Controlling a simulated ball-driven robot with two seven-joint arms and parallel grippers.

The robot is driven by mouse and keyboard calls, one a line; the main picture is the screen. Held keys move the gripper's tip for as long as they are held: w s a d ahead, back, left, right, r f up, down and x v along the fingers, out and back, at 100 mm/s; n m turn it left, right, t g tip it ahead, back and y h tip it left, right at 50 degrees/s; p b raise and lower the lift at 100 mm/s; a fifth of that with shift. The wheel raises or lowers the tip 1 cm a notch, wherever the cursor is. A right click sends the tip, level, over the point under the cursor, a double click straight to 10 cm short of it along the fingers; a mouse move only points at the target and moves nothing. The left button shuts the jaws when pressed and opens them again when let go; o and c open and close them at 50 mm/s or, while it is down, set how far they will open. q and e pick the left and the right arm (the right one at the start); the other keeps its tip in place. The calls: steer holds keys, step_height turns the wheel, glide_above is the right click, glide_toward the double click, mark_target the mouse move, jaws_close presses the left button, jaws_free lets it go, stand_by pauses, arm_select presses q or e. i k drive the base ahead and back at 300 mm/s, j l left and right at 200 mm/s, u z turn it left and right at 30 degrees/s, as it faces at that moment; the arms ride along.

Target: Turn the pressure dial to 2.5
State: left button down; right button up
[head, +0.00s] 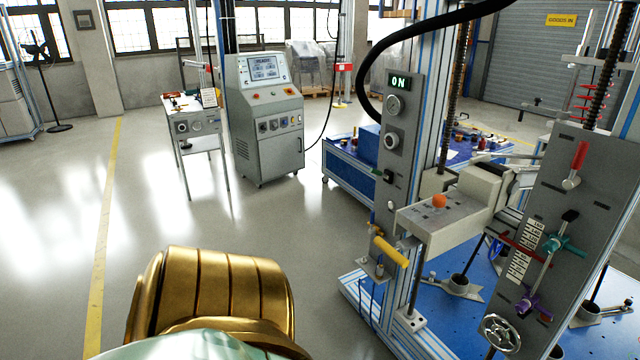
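Two round dials sit one above the other below the display: an upper dial (393,105) and a lower dial (391,140). Their markings are too small to read, and I cannot tell which is the pressure dial or what it is set to. A small switch (388,177) sits lower on the panel. Neither of my grippers is in view.
A yellow handle (390,251) sticks out low on the rig. A second grey panel (575,220) with coloured levers and a handwheel (500,333) stands at the right. A control cabinet (266,125) and small table (195,125) stand further back. Floor at left is clear.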

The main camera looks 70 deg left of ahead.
mark_target(391, 140)
steer(key=u, duration=1.85)
steer(key=z, duration=0.3)
